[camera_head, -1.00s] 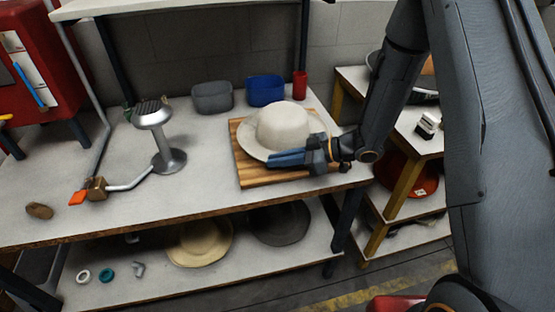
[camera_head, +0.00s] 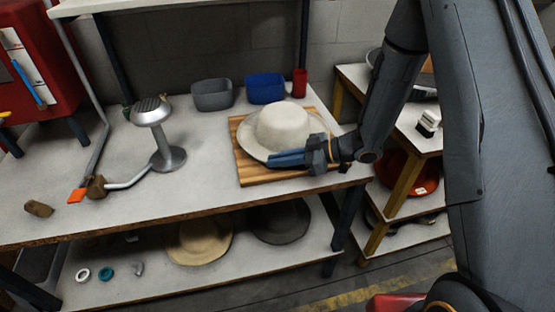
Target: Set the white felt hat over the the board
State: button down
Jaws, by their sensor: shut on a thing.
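The white felt hat (camera_head: 283,126) is crown up over the wooden board (camera_head: 258,176) on the workbench. Its brim covers much of the board, and bare wood shows at the front left and back right. My gripper (camera_head: 287,159) reaches in from the right with its blue fingers at the front right edge of the brim. It is shut on the brim. I cannot tell whether the brim touches the board all round.
A metal press stand (camera_head: 168,155) with a side arm stands left of the board. A grey bin (camera_head: 212,96), a blue bin (camera_head: 266,90) and a red cup (camera_head: 299,83) stand behind. A tan hat (camera_head: 200,240) and a dark hat (camera_head: 279,222) lie on the lower shelf.

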jog(key=shift+f, duration=0.1)
jog(key=c, duration=1.8)
grip_release()
jog(key=shift+o, duration=0.2)
jog(key=shift+d, duration=0.1)
jog(key=b+v, duration=0.1)
jog(key=v, duration=0.6)
jog(key=shift+d+b, duration=0.3)
jog(key=shift+b, duration=0.05)
